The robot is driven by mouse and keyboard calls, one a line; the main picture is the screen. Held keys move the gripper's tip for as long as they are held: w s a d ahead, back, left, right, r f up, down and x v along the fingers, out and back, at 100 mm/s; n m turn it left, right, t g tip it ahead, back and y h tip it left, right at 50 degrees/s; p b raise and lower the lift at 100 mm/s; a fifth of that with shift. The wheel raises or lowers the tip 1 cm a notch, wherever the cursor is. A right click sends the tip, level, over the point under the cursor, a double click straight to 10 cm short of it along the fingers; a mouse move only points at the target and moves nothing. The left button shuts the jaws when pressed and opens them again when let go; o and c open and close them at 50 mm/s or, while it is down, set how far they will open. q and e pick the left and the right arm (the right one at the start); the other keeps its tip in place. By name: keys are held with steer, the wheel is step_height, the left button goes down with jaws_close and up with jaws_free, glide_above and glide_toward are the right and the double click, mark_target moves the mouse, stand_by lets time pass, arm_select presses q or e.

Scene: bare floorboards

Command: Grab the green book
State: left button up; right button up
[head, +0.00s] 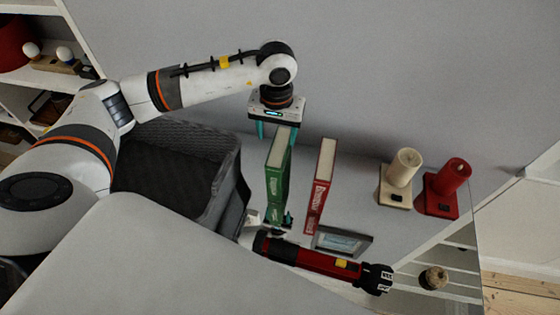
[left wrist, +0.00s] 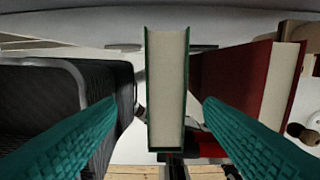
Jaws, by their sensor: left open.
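The green book (head: 278,180) stands upright with its pale page edge facing up. My left gripper (head: 274,130) is above its upper end, fingers pointing down. In the left wrist view, the green book (left wrist: 167,90) lies between the two teal fingers of the left gripper (left wrist: 160,106). The fingers are open, with a gap on each side of the book. The book's lower end is partly hidden among dark objects. My right gripper is not in view.
A red book (head: 320,185) stands just right of the green one. A dark crate (head: 222,185) is close on the left. A red and black torch-like object (head: 315,262) and a framed picture (head: 343,241) lie below.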

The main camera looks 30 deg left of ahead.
mark_target(280, 145)
arm_select(q)
step_height(280, 145, down, 2)
steer(key=shift+f, duration=0.1)
steer(key=shift+d+f+p, duration=0.1)
steer(key=shift+f+p, duration=0.4)
steer(key=shift+p, duration=0.25)
steer(key=f+p, duration=0.2)
steer(key=f, duration=0.1)
steer(key=shift+w+d+f, duration=0.1)
steer(key=shift+d+f, duration=0.1)
steer(key=shift+f, duration=0.55)
jaws_close()
steer(key=shift+w+r, duration=0.1)
